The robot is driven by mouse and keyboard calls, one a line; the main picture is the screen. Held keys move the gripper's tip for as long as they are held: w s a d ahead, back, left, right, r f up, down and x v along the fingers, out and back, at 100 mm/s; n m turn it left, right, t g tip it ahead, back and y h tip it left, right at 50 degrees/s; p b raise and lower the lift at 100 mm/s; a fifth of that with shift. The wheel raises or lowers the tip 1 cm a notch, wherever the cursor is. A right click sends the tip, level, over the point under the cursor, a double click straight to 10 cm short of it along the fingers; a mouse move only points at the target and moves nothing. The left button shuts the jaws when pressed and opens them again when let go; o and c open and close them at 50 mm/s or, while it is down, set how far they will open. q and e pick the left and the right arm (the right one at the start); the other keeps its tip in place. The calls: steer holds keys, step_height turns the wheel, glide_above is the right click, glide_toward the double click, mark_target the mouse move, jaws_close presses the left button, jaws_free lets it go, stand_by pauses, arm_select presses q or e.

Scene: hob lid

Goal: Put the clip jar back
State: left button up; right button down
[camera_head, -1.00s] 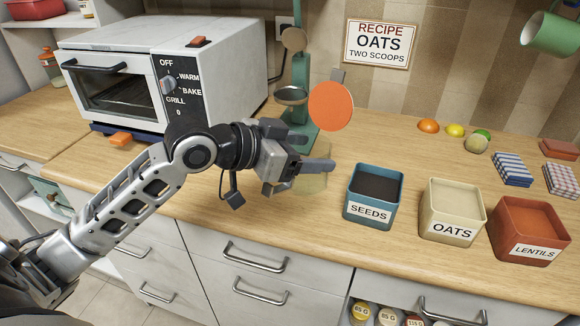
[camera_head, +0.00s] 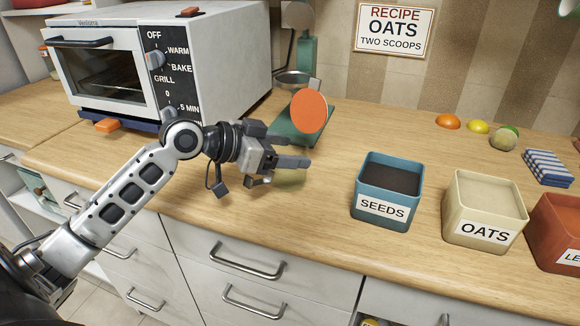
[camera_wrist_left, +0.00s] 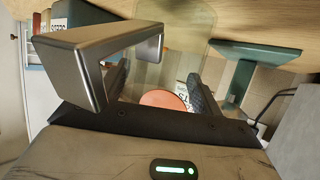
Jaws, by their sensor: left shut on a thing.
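The clip jar is a clear, pale jar with a round orange lid (camera_head: 309,110) and a grey clip at the lid's edge. The lid stands raised, its face towards the head camera. My left gripper (camera_head: 287,170) is shut on the jar's body, which is mostly hidden by the fingers in the head view. In the left wrist view the clear jar body (camera_wrist_left: 172,45) lies between the two fingers, with the orange lid (camera_wrist_left: 163,99) behind the gripper's edge. I cannot tell whether the jar touches the counter. My right gripper is not in view.
A green scale (camera_head: 307,58) stands just behind the jar. A white oven (camera_head: 215,60) is at the left. The seeds tin (camera_head: 384,208), oats tin (camera_head: 481,234) and lentils tin (camera_head: 555,250) stand at the right. Bare counter (camera_head: 325,205) lies between jar and seeds tin.

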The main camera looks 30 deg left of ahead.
arm_select(q)
steer(key=shift+f, duration=0.6)
steer(key=shift+r, duration=0.2)
steer(key=shift+f, duration=0.15)
steer(key=o, duration=1.3)
steer(key=shift+s, duration=0.1)
steer(key=shift+c, duration=0.2)
steer(key=b+v, duration=0.1)
steer(key=v, duration=1.1)
